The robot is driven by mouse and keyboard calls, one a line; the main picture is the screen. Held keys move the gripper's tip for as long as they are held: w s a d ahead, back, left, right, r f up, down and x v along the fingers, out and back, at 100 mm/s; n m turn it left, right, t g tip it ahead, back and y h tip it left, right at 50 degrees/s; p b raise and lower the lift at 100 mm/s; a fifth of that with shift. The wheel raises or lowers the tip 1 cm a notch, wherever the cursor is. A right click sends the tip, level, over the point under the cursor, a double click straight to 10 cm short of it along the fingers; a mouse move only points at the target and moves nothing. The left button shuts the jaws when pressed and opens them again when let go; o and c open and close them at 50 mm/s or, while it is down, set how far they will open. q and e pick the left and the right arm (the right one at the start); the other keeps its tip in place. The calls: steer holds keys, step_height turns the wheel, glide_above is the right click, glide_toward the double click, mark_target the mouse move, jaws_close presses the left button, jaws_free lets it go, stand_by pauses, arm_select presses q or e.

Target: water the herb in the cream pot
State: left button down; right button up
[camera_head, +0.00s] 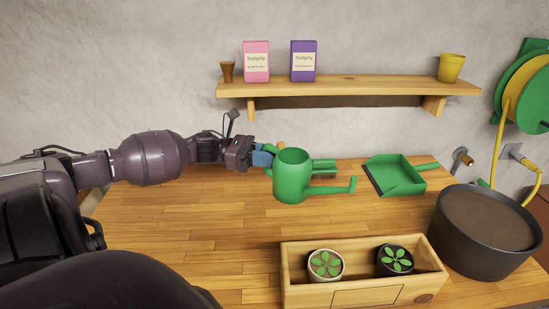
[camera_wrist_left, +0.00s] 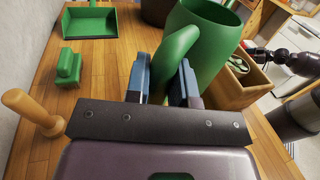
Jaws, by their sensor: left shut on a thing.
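The green watering can (camera_head: 292,178) is upright on or just over the wooden bench, its spout pointing right. I cannot tell whether its base touches the wood. My left gripper (camera_head: 263,157) is shut on the can's handle, left of the body; the left wrist view shows the green handle (camera_wrist_left: 178,50) between the blue fingers (camera_wrist_left: 162,82). The cream pot (camera_head: 341,265) with a green-leaved herb (camera_head: 325,262) stands in the left part of a wooden planter box (camera_head: 365,290), in front and to the right of the can. My right gripper is not seen in the head view.
A dark pot (camera_head: 395,261) with another herb stands right in the same box. A green dustpan (camera_head: 396,174) lies right of the spout, a green block-like item (camera_head: 325,166) behind the can. A large dark tub (camera_head: 486,232) stands right. A shelf (camera_head: 345,87) hangs above. The bench's left middle is clear.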

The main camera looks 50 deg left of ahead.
arm_select(q)
steer(key=s+r+m+g, duration=0.1)
steer(key=r+m+g, duration=0.1)
steer(key=s+d+r+m+g+y+p, duration=0.1)
steer(key=s+m+g, duration=0.1)
steer(key=shift+d+r, duration=0.2)
steer(key=shift+r, duration=0.15)
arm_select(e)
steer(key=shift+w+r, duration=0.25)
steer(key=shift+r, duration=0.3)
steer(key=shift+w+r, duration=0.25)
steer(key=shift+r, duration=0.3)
arm_select(q)
steer(key=shift+p, duration=0.35)
steer(key=shift+d+r, duration=0.1)
steer(key=shift+r, duration=0.1)
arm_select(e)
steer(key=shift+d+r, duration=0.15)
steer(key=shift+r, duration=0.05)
arm_select(q)
steer(key=shift+r+m+y+p, duration=0.2)
steer(key=shift+m+y+p, duration=0.1)
steer(key=shift+y+p, duration=0.15)
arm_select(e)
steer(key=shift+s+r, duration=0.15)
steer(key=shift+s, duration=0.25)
arm_select(q)
steer(key=shift+d, duration=0.1)
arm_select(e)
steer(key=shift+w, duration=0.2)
